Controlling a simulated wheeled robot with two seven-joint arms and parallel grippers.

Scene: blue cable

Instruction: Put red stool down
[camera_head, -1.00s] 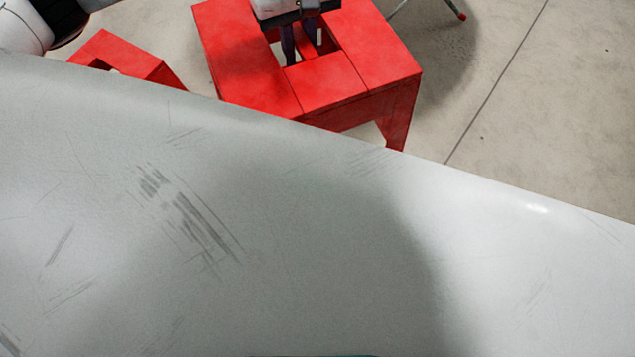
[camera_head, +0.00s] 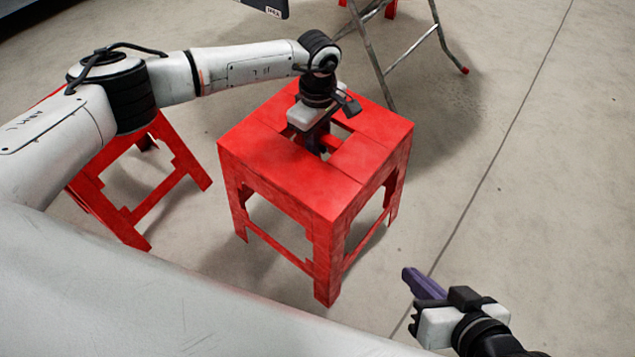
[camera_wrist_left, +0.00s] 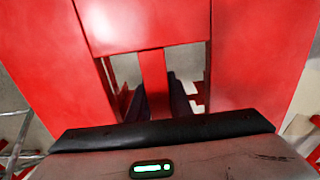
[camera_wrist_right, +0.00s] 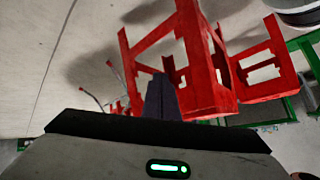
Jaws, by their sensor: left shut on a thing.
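The red stool (camera_head: 285,170) stands upright in the middle of the head view, with a square seat that has an opening in it. My left gripper (camera_head: 320,145) reaches down into this opening. In the left wrist view, its dark fingers (camera_wrist_left: 168,98) are shut on the bar (camera_wrist_left: 154,75) across the opening. I cannot tell whether the stool's feet touch the floor. My right gripper (camera_head: 425,285) is to the right of the stool, apart from it and empty. Its purple fingers, also in the right wrist view (camera_wrist_right: 161,98), look shut together.
A second red stool (camera_head: 130,215) stands on the left, partly behind my left arm. A metal folding frame (camera_head: 372,50) stands behind the held stool. Green frames (camera_wrist_right: 265,115) show in the right wrist view. The concrete floor (camera_head: 545,180) on the right is clear.

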